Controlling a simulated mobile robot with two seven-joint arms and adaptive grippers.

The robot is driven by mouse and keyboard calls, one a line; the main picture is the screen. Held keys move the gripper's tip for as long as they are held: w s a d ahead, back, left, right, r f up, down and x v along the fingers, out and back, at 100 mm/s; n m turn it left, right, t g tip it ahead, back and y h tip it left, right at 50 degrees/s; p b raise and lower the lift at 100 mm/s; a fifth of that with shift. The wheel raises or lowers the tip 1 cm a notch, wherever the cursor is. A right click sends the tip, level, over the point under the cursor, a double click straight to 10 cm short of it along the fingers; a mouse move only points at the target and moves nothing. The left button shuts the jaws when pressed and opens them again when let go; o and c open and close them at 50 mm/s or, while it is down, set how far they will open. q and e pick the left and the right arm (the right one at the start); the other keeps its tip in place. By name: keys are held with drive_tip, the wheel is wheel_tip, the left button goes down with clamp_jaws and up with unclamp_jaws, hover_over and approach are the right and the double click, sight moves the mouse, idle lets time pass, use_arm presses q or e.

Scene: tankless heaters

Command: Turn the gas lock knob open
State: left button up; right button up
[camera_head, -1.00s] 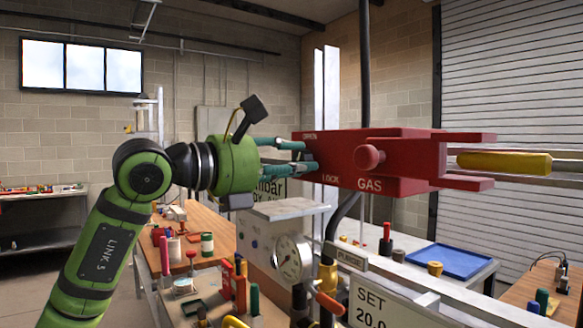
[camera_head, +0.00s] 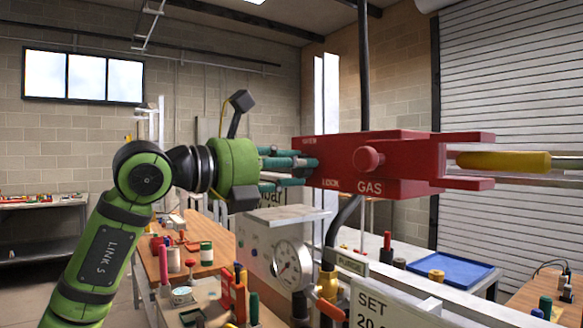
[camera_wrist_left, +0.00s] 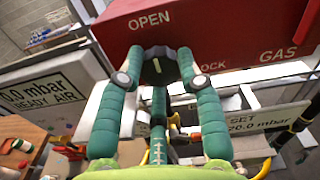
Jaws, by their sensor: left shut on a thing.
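The red gas box (camera_head: 340,160) has the words OPEN, LOCK and GAS on it. In the left wrist view, a dark round knob (camera_wrist_left: 158,66) with a short pale line sits on the box's face (camera_wrist_left: 220,30). The line stands nearly upright in that picture, its upper end towards the word OPEN; LOCK is to the right of the knob. My left gripper (camera_wrist_left: 161,62) is shut on the knob, its green fingers around the sides. In the head view, my left gripper (camera_head: 304,164) meets the left end of the box, which hides the knob. My right gripper is out of view.
A red round knob (camera_head: 368,160) sticks out of the box's front. A yellow-handled bar (camera_head: 503,161) lies at the right between two red prongs. Below are a panel with a gauge (camera_head: 291,266) and a SET sign (camera_head: 375,306). A blue tray (camera_head: 448,260) lies behind.

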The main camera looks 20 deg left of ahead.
use_arm(q)
drive_tip(key=shift+a+r, duration=0.1)
drive_tip(key=shift+r, duration=0.2)
drive_tip(key=o, duration=1.1)
drive_tip(key=shift+o, duration=0.2)
drive_tip(key=shift+f, duration=0.15)
drive_tip(key=v, duration=1.2)
